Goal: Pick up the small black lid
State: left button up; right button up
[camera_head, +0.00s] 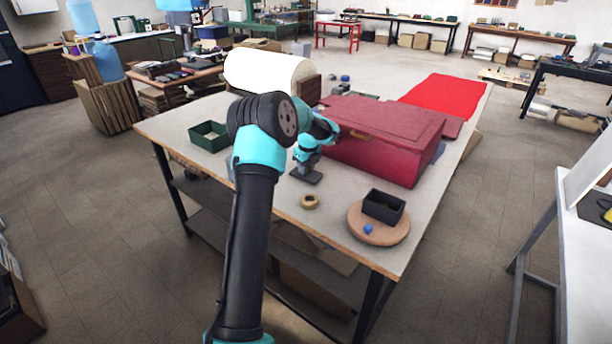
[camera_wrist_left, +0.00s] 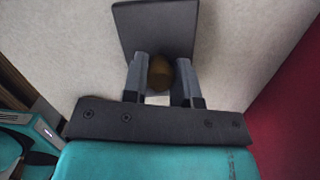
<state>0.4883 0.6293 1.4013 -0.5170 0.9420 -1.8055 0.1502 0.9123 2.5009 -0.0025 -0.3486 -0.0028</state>
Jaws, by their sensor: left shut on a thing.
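The small black lid (camera_head: 305,177) is a flat dark square at the middle of the table, left of the red chest. It also shows at the top of the left wrist view (camera_wrist_left: 155,25), with a round brown knob (camera_wrist_left: 160,73). My left gripper (camera_head: 303,166) is above the lid, with its fingers (camera_wrist_left: 161,80) shut on the knob from both sides. The lid is at or close to the table surface; I cannot tell whether it touches. My right gripper is not in view.
The red chest (camera_head: 385,150) stands just right of my gripper. A round wooden board (camera_head: 365,235) bears an open black box (camera_head: 383,208) and a blue ball (camera_head: 368,228). A tan ring (camera_head: 310,202) lies near the front edge. A green tray (camera_head: 209,137) stands left.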

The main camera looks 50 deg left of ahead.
pick_arm(q)
jog(key=shift+c, duration=0.7)
jog(key=shift+r, duration=0.15)
jog(key=shift+r, duration=1.7)
jog(key=s+d, duration=0.3)
jog(key=d, duration=0.1)
jog(key=s+d+r, duration=0.1)
jog(key=s+d, duration=0.6)
jog(key=d, duration=0.1)
jog(key=shift+s+r, duration=0.15)
jog(key=shift+s, duration=0.15)
